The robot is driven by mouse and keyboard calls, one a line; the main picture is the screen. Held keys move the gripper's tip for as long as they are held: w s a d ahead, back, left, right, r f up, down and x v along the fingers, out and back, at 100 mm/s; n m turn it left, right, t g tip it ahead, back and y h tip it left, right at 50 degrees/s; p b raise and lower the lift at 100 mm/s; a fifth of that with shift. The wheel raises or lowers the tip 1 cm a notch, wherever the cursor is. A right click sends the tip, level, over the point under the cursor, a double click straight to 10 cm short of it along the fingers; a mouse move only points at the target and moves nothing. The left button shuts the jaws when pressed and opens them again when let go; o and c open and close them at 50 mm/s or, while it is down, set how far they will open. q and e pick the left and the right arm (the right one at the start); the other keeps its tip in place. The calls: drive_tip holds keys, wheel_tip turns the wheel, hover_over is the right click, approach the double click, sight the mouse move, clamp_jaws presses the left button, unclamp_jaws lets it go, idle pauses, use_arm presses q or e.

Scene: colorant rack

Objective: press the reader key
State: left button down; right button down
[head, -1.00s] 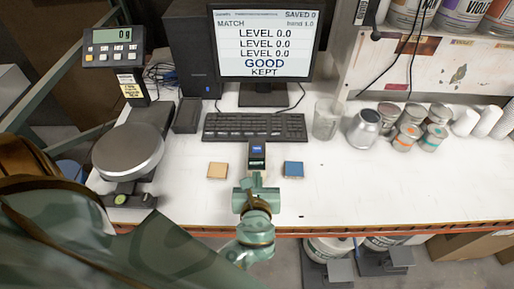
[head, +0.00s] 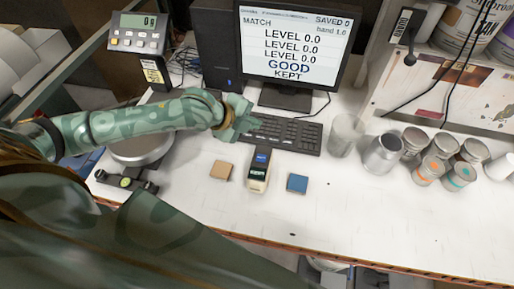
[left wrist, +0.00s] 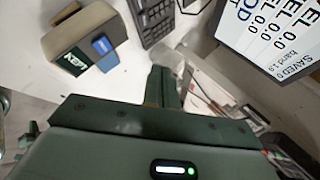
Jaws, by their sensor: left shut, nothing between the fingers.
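The reader (head: 258,171) is a small upright-looking pale and dark device with a blue screen. It stands on the white bench between a tan block (head: 221,170) and a blue block (head: 297,183). My left gripper (head: 246,120) is shut and empty, over the left part of the keyboard, behind the reader and apart from it. In the left wrist view its fingers (left wrist: 162,86) are together, and the reader (left wrist: 88,30) shows at the upper left with a dark lettered face. I cannot make out its key clearly. My right gripper is out of view.
The monitor (head: 290,45) reads GOOD, KEPT. The keyboard (head: 285,134) lies before it. A scale pan (head: 138,150) is at left; a glass beaker (head: 346,134) and several cans (head: 383,153) are at right. The bench front is clear.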

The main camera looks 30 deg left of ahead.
use_arm(q)
drive_tip(key=s+d+n+g+h, duration=0.1)
drive_tip(key=d+n, duration=0.1)
drive_tip(key=n, duration=0.2)
drive_tip(key=b, duration=0.8)
hover_over(257, 158)
wheel_tip(257, 158, down, 7)
drive_tip(key=shift+d+r, duration=0.1)
drive_tip(key=shift+s+f, duration=0.1)
drive_tip(key=shift+f, duration=0.3)
drive_tip(key=shift+f+b, duration=0.55)
drive_tip(key=shift+f, duration=0.25)
drive_tip(key=shift+f, duration=0.15)
idle(0.7)
